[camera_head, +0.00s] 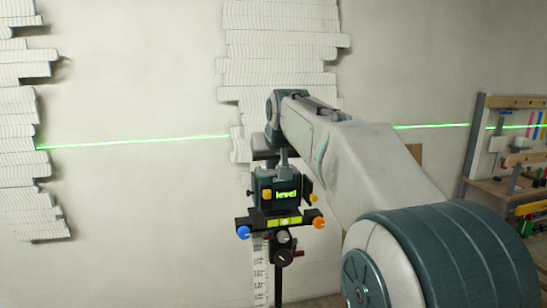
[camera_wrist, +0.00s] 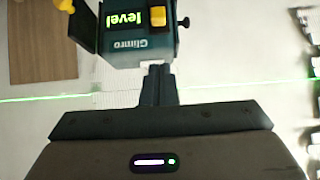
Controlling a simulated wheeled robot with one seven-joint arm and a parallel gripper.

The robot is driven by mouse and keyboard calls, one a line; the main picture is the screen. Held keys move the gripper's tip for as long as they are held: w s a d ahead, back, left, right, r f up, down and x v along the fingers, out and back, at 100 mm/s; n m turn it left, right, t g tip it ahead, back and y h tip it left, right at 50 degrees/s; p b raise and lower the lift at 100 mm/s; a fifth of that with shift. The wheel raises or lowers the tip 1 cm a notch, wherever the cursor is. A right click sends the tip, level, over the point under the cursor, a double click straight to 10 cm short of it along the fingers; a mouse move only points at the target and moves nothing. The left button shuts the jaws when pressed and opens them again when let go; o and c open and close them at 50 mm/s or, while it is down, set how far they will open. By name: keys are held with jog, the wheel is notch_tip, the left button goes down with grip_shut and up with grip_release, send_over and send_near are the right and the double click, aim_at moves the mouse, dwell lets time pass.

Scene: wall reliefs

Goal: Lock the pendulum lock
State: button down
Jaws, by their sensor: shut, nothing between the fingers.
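The dark teal laser level (camera_head: 278,184) stands on a tripod mount in front of the wall; its green display (camera_head: 287,195) reads "level". An orange-yellow slider (camera_head: 266,195) sits on the front face beside the display and also shows in the wrist view (camera_wrist: 184,22); which part is the pendulum lock is not labelled. My gripper (camera_head: 283,160) points down just above the level's top. In the wrist view its fingers (camera_wrist: 156,70) are shut together with nothing between them, their tips close to the body's edge (camera_wrist: 145,48). I cannot tell whether they touch it.
Below the level are a bubble vial bar (camera_head: 285,221), a blue knob (camera_head: 243,232), an orange knob (camera_head: 319,222) and a black handwheel (camera_head: 283,257). A green laser line (camera_head: 140,141) crosses the wall. A workbench (camera_head: 500,188) with tools stands at right.

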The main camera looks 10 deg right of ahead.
aim_at(267, 189)
jog(key=x, duration=0.4)
jog(key=s+f+x, duration=0.1)
jog(key=x, duration=0.1)
jog(key=shift+w+f, duration=0.15)
jog(key=shift+f, duration=0.9)
jog(key=shift+f, duration=0.15)
jog(key=shift+f+b, duration=1.5)
jog(key=shift+f, duration=0.65)
notch_tip(267, 189, up, 5)
jog(key=p, duration=0.3)
jog(key=shift+f, duration=0.15)
jog(key=v, duration=1)
jog(key=shift+b, duration=0.45)
